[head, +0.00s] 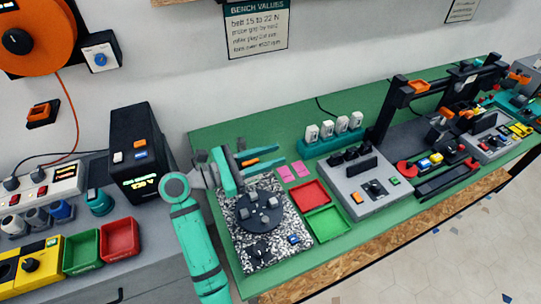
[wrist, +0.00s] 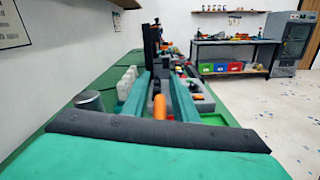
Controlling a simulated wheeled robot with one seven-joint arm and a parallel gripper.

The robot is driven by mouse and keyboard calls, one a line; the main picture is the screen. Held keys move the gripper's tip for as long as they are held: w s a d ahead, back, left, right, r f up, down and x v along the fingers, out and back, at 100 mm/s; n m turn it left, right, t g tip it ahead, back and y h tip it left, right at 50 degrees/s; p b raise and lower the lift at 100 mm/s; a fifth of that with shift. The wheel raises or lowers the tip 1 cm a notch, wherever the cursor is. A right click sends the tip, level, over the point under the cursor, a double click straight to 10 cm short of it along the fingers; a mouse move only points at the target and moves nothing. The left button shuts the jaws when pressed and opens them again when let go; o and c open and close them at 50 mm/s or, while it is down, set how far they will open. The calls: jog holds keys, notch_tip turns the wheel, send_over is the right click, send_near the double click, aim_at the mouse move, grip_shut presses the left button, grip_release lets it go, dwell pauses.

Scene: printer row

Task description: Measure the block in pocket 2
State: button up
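A dark round turntable (head: 258,212) with several small grey blocks on it sits on a speckled plate (head: 240,255) on the green bench. Pocket numbers are too small to read, so I cannot tell which block is in pocket 2. My gripper (head: 280,157) is above the back edge of the speckled plate, beyond the turntable, pointing right. Its two teal fingers also show in the wrist view (wrist: 161,82), level and apart. An orange rod with a dark end (wrist: 160,107) shows between them; I cannot tell whether it is part of the gripper. No block is between the fingers.
A red tray (head: 309,196) and a green tray (head: 327,222) are right of the plate. A grey device (head: 365,190) with buttons stands further right, with a white-bottle rack (head: 332,141) behind. A black display box (head: 133,142) is at left. Pink notes (head: 293,171) lie near the fingers.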

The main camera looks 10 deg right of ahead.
grip_shut()
jog(key=shift+f, duration=1.35)
jog(key=shift+o, duration=1.1)
grip_release()
jog(key=shift+f, duration=0.1)
jog(key=shift+a, duration=0.1)
jog(key=v, duration=1)
jog(key=shift+a, duration=0.35)
